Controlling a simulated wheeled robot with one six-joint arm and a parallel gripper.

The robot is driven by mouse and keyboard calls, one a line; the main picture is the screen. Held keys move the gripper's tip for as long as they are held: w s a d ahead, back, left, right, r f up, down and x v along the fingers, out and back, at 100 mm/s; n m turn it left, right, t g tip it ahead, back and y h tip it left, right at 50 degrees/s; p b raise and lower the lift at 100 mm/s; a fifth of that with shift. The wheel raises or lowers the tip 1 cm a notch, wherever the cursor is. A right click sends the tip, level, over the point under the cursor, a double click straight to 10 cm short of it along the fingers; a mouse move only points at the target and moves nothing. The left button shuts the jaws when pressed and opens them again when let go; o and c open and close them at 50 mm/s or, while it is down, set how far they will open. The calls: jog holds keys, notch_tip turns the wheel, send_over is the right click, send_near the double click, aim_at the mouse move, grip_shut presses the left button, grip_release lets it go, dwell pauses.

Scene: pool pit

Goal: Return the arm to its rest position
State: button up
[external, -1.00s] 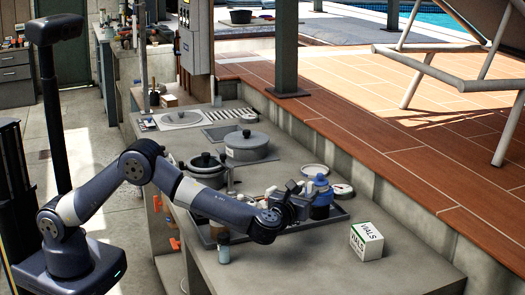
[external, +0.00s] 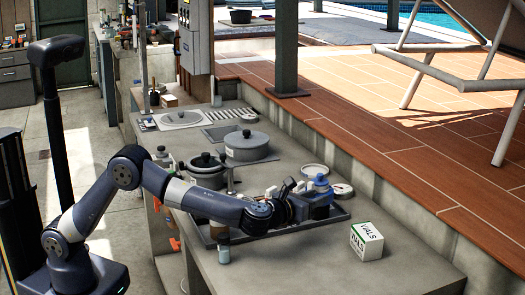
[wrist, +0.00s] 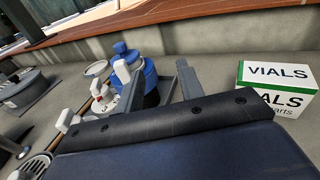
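My gripper (external: 297,203) is over the dark tray (external: 281,230) on the grey counter, with my arm still stretched out from the left. In the wrist view its two fingers (wrist: 155,78) stand apart with nothing held between them. A blue bottle (wrist: 135,62) shows just beyond the fingers; in the external view the blue bottle (external: 320,192) stands right of the gripper. The gripper looks close to the items in the tray, but I cannot tell whether it touches any. My wrist hides part of the tray.
A white and green VIALS box (external: 366,241) stands on the counter to the right. A small bottle (external: 224,249) stands at the front edge. Lidded pots (external: 247,146) stand farther back.

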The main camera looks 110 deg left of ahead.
jog(key=w+a+r+m+t+h+b, duration=0.1)
jog(key=a+r+m+t+h+b, duration=0.2)
jog(key=a+m+t+h+b, duration=0.2)
jog(key=shift+w+a+r+m+t+h+b, duration=0.35)
jog(key=shift+a+m+t+b, duration=0.75)
jog(key=shift+t+b, duration=0.7)
jog(key=shift+h, duration=0.25)
jog(key=shift+d+r, duration=0.1)
jog(key=shift+r, duration=0.05)
jog(key=d+f+n+g+y+p, duration=0.3)
jog(key=d+n+g+y+p, duration=0.2)
jog(key=n+g+p, duration=0.1)
jog(key=shift+s+d+f+g+p, duration=0.25)
jog(key=shift+s+g+p, duration=0.15)
jog(key=shift+g+p, duration=0.35)
